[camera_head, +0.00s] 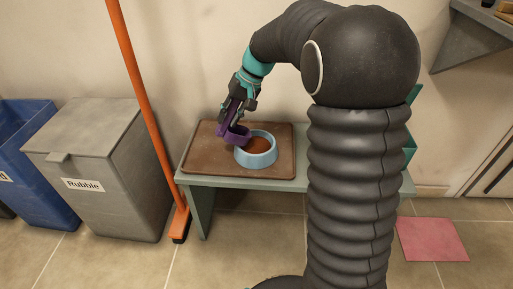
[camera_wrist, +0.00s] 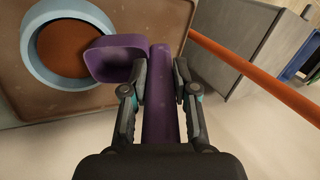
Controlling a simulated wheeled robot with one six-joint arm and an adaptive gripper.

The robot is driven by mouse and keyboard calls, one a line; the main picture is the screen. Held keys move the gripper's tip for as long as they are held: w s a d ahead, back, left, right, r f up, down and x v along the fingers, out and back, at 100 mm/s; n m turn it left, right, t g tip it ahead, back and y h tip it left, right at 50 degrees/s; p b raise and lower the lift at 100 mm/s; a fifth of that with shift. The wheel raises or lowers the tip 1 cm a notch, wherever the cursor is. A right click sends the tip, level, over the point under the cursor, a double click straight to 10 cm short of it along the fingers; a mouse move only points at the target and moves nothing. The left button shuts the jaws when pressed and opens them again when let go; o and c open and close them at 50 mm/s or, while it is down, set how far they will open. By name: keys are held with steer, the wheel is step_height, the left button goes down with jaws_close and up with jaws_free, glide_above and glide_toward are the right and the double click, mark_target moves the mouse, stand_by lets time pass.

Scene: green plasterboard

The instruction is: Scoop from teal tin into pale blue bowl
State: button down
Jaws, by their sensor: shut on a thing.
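The pale blue bowl (camera_head: 257,157) stands on a brown tray (camera_head: 200,165) and has brown-orange contents inside. It also shows in the wrist view (camera_wrist: 37,72) at the upper left. My gripper (camera_head: 234,108) is shut on the handle of a purple scoop (camera_head: 237,135). In the wrist view, the handle runs between the fingers of my gripper (camera_wrist: 161,90), and the scoop's head (camera_wrist: 110,60) overlaps the bowl's right rim. I cannot tell whether it touches the rim or whether it holds anything.
The tray lies on a green bench (camera_head: 235,182). An orange broom (camera_head: 140,90) leans left of the bench. A grey bin (camera_head: 100,160) labelled Rubble and a blue bin (camera_head: 35,150) stand further left. A pink mat (camera_head: 433,240) lies on the floor at right.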

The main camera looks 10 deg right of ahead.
steer(key=c, duration=1.7)
jaws_free()
jaws_close()
steer(key=shift+r+p, duration=2.75)
steer(key=shift+r, duration=0.8)
steer(key=shift+a+h, duration=0.15)
steer(key=shift+h, duration=0.95)
steer(key=h, duration=0.3)
